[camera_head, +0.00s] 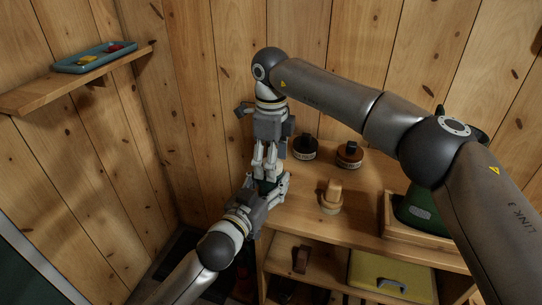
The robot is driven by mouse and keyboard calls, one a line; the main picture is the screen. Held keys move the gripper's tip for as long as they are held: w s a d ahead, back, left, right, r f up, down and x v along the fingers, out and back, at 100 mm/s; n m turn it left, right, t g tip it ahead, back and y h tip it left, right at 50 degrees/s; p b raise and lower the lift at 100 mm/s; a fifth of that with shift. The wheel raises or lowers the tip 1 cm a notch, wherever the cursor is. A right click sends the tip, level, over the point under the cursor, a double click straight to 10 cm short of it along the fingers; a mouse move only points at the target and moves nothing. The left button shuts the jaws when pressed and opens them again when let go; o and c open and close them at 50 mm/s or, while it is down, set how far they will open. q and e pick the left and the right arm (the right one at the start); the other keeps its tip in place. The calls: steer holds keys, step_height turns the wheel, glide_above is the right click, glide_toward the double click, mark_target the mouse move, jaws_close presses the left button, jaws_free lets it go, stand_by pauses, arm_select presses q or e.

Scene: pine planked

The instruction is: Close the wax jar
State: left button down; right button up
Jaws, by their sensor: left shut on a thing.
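My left gripper (272,184) comes up from the lower left and is shut on a small dark thing (266,187), which seems to be the wax jar. Its fingers cover most of it, over the left end of the wooden bench top. My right gripper (265,169) points straight down from above, its fingertips right over the dark thing and close to the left fingers. Whether the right fingers hold a lid, or touch the jar, cannot be told. The jar's mouth is hidden.
Two dark labelled jars (305,148) (349,155) stand at the back of the bench top (300,212). A wooden-handled brush (331,196) stands nearer. A green thing (421,212) sits in a wooden tray (396,226) at right. A wall shelf (70,84) holds a teal tray (80,67).

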steer(key=c, duration=1.1)
steer(key=o, duration=1.2)
steer(key=shift+r, duration=0.1)
arm_select(q)
steer(key=c, duration=0.5)
jaws_free()
arm_select(e)
step_height(320, 180, up, 12)
steer(key=shift+f, duration=0.1)
arm_select(q)
steer(key=shift+s, duration=0.1)
